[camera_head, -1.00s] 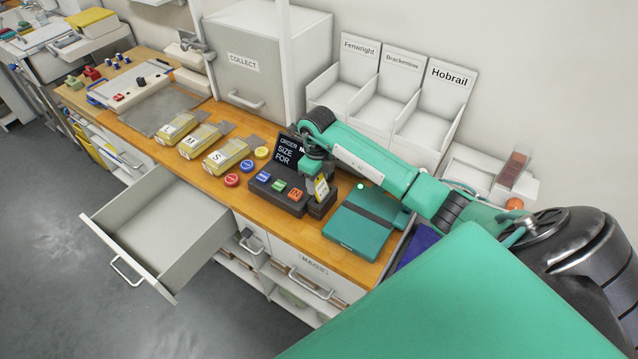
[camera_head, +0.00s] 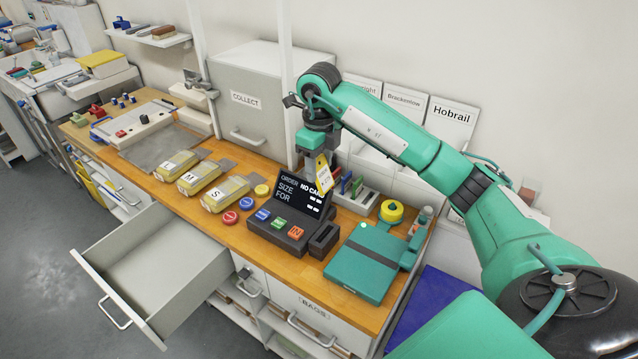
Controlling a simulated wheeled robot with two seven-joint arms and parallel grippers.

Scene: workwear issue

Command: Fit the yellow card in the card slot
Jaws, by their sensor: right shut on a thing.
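The yellow card (camera_head: 322,174) has a white printed face and hangs tilted below my right gripper (camera_head: 318,155), which is shut on it. It is raised above the counter, in front of the upper right corner of the dark order display (camera_head: 303,192). The display reads "ORDER NO CARD" and "SIZE FOR". The card slot (camera_head: 324,238) is a dark block at the right end of the button console, below the card and apart from it. My left gripper is not in view.
The console has blue, green and orange buttons (camera_head: 295,232). An open drawer (camera_head: 150,262) juts out at front left.

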